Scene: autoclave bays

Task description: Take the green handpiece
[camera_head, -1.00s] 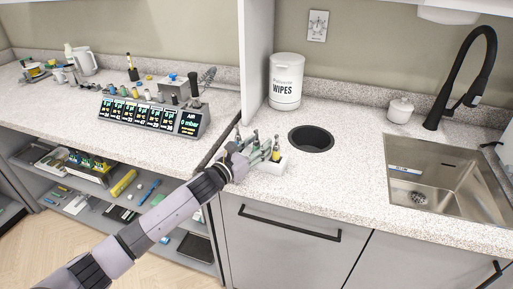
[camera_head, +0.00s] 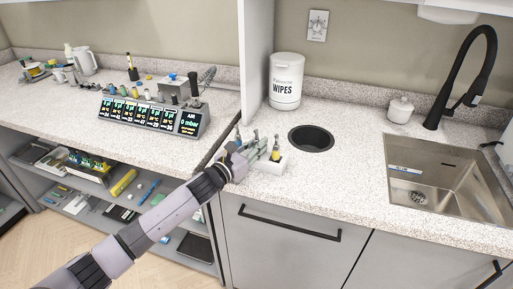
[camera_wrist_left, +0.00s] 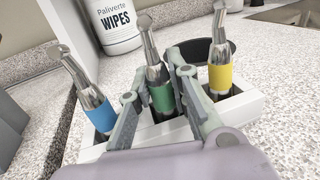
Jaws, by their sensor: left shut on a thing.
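The green handpiece (camera_wrist_left: 161,98) is a silver dental handpiece with a green band, standing in a white holder block (camera_wrist_left: 256,112) between two others. My left gripper (camera_wrist_left: 160,84) is shut on its green band, one finger on each side, and its lower end is in the holder. In the head view my left gripper (camera_head: 259,147) reaches over the holder (camera_head: 271,166) and mostly hides the green handpiece.
A blue-banded handpiece (camera_wrist_left: 97,108) stands close left, a yellow-banded handpiece (camera_wrist_left: 220,74) close right. Behind are a round dark counter opening (camera_head: 311,138) and a wipes tub (camera_head: 285,82). A sink (camera_head: 440,180) lies right.

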